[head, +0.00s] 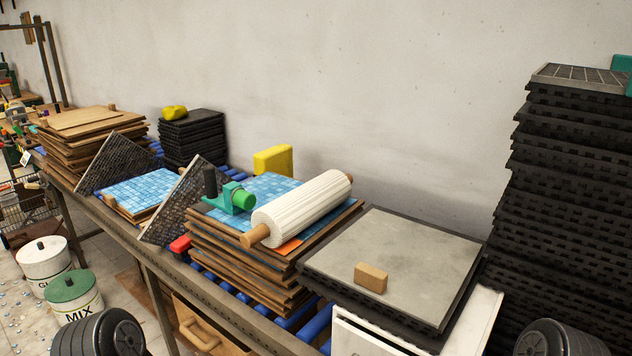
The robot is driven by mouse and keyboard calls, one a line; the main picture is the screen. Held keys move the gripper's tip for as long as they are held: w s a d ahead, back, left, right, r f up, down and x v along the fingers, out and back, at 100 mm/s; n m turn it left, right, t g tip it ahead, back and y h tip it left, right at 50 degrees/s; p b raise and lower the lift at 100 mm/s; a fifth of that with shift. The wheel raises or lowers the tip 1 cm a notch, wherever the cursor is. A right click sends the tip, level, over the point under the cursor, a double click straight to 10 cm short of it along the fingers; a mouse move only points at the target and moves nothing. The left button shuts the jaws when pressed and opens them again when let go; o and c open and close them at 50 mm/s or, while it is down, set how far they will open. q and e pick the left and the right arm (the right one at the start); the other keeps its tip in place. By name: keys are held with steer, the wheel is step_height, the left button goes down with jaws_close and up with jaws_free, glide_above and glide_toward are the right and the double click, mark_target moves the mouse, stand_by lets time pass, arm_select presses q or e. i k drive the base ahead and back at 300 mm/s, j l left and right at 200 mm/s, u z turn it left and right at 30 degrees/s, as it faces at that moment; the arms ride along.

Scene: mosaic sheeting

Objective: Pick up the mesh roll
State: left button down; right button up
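The mesh roll (304,207) is a white ribbed roll with a wooden core end poking out at each side. It lies slanted, its near end lower left and its far end upper right, on a stack of boards topped with blue mosaic sheet (268,186). An orange patch shows beside it on the same stack. A green tool with a black knob (232,198) sits on the stack just left of the roll. Neither of my grippers is in view; only dark ribbed parts, apparently of my arms, show at the bottom left and bottom right edges.
A grey slab (400,255) with a small wooden block (371,278) lies right of the roll. A tall stack of black trays (558,175) stands farther right. A tilted mosaic panel (182,205) leans at left. A yellow block (272,160) stands behind.

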mark_target(278, 220)
steer(key=j+z, duration=0.2)
steer(key=z, duration=0.2)
steer(key=j+z, duration=0.2)
steer(key=z, duration=0.15)
steer(key=k+j+z, duration=0.15)
steer(key=z, duration=0.25)
steer(key=j+z, duration=0.15)
steer(key=z, duration=0.25)
steer(key=k+j+z, duration=0.15)
steer(key=k+j, duration=0.25)
steer(key=k+j+z, duration=0.1)
steer(key=k+j, duration=0.25)
steer(key=k, duration=0.15)
